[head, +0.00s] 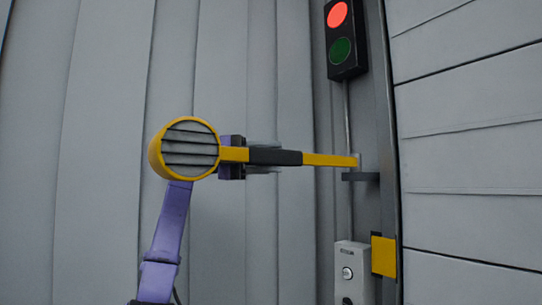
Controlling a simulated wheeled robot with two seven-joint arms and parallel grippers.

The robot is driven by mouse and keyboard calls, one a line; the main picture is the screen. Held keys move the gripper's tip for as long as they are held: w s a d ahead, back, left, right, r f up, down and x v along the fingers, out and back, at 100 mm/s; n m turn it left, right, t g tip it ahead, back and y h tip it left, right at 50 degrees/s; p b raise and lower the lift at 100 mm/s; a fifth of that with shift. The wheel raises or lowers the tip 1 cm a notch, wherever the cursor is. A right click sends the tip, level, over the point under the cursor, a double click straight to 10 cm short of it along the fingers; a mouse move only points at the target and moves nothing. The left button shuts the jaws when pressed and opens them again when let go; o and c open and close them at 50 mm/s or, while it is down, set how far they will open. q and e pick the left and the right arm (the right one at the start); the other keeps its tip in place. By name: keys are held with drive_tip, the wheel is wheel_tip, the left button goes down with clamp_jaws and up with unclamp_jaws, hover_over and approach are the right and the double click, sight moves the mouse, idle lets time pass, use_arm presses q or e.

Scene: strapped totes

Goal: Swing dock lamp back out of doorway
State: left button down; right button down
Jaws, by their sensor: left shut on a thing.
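The dock lamp (190,148) has a round yellow head with a grey slatted face. Its yellow arm (328,160) runs level to the right, to a bracket (360,176) on the grey post, and has a black grip section (275,157). My left gripper (264,157) is shut on the lamp arm around the black grip, with its grey fingers showing above and below. The lamp head hides part of my purple left arm and wrist. My right gripper is not in view.
A signal light (341,38), red lit and green dark, hangs above the bracket. A grey control box (352,272) and a yellow plate (384,256) are below. Ribbed grey panels (100,130) stand behind the lamp. Horizontal panels (470,150) fill the right side.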

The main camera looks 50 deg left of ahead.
use_arm(q)
drive_tip(key=c, duration=0.7)
unclamp_jaws()
drive_tip(key=shift+a+r, duration=0.15)
drive_tip(key=shift+a, duration=0.5)
drive_tip(key=shift+s, duration=0.15)
drive_tip(key=p+v, duration=0.2)
drive_tip(key=v, duration=0.5)
drive_tip(key=shift+s+a+f, duration=0.1)
drive_tip(key=shift+a+f, duration=0.1)
drive_tip(key=shift+a, duration=0.1)
